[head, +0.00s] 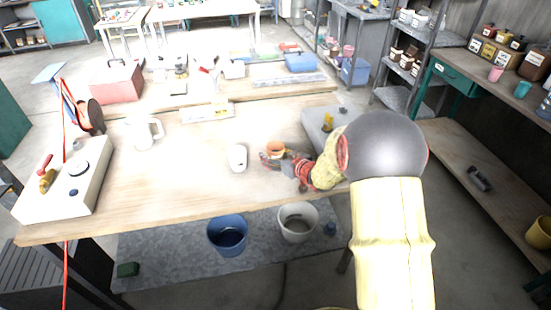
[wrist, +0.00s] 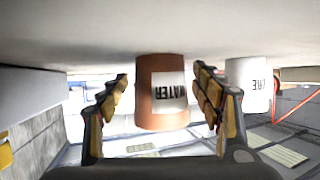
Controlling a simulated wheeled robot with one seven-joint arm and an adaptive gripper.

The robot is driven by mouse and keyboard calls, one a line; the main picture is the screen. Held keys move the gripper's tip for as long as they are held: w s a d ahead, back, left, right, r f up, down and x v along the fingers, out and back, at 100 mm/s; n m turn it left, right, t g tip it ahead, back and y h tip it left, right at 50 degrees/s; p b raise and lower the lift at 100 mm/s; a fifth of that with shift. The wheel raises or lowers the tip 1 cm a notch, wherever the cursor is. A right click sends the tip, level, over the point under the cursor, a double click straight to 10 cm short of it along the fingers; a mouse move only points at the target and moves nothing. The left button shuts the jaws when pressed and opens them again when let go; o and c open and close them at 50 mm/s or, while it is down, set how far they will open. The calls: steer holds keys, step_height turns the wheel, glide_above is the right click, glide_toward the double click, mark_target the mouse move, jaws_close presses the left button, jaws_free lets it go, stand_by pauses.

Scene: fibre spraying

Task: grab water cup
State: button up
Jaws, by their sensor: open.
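The water cup (head: 275,148) is orange-brown and stands upright on the wooden table (head: 200,200) in the head view. In the wrist view, which is upside down, the cup (wrist: 148,112) shows a white label reading WATER. My gripper (head: 271,158) is at the cup's near side in the head view. In the wrist view its open fingers (wrist: 160,84) stand on either side of the cup, with a visible gap at each side. A white cup (head: 237,157) with a partly visible label stands beside it, also in the wrist view (wrist: 246,86), outside the fingers.
A white jug (head: 142,131) and a control box (head: 66,182) with a red cable are on the table's left. A grey block (head: 318,122) stands near my forearm. Blue (head: 228,234) and white (head: 297,222) buckets sit below. The table's front middle is clear.

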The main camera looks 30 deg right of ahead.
steer(key=shift+c, duration=1.3)
steer(key=c, duration=1)
steer(key=shift+c, duration=0.3)
steer(key=shift+r, duration=0.15)
